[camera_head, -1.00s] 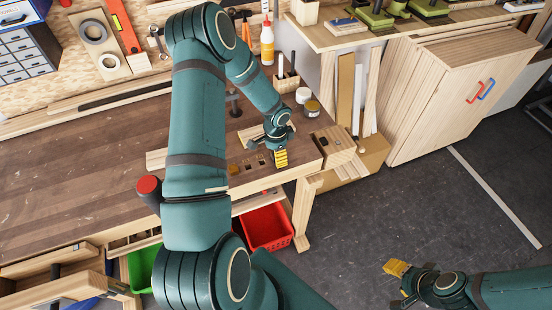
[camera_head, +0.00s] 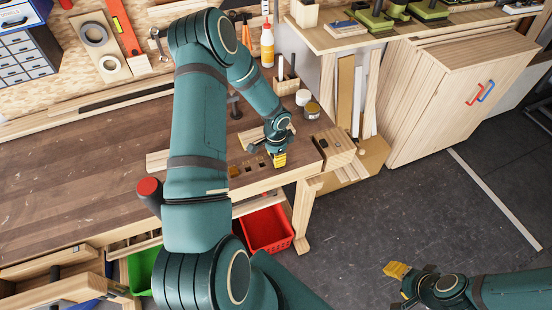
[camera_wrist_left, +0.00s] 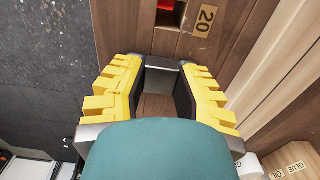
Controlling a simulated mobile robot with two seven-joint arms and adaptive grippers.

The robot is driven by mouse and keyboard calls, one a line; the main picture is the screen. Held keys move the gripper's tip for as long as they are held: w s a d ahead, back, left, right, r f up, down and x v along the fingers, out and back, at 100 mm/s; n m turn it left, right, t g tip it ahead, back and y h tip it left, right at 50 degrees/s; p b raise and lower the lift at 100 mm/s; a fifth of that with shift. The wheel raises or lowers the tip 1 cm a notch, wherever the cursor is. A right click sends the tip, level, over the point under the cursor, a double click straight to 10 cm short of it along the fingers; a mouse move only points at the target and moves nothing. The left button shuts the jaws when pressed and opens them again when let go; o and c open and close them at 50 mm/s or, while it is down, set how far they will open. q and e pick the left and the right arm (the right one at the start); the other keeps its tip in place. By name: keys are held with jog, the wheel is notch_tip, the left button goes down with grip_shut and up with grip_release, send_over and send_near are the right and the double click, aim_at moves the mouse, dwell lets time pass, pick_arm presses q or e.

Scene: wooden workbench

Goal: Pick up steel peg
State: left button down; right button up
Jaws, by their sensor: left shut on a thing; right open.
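My left gripper (camera_head: 279,160) is low over the right end of the workbench, beside a row of small holes. In the left wrist view its yellow fingers (camera_wrist_left: 160,95) are closed on a grey metallic piece, which appears to be the steel peg (camera_wrist_left: 163,63). Only a small part of the peg shows; the rest is hidden by the fingers and wrist. I cannot tell whether it touches the bench. In the head view the peg is hidden. My right gripper (camera_head: 400,280) is open and empty over the floor at the lower right.
A hole (camera_wrist_left: 165,14) beside a "20" label (camera_wrist_left: 204,20) lies just beyond the left fingertips. A small jar (camera_head: 312,110), a white lid or tub (camera_head: 302,97) and a glue bottle (camera_head: 267,45) stand behind the gripper. A red bin (camera_head: 266,230) sits below the bench edge.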

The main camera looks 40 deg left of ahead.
pick_arm(q)
notch_tip(320, 180, up, 5)
jog(key=p, duration=0.3)
jog(key=shift+r, duration=0.1)
notch_tip(320, 180, up, 12)
dwell(0.9)
jog(key=shift+d+f, duration=0.1)
jog(key=shift+f, duration=0.1)
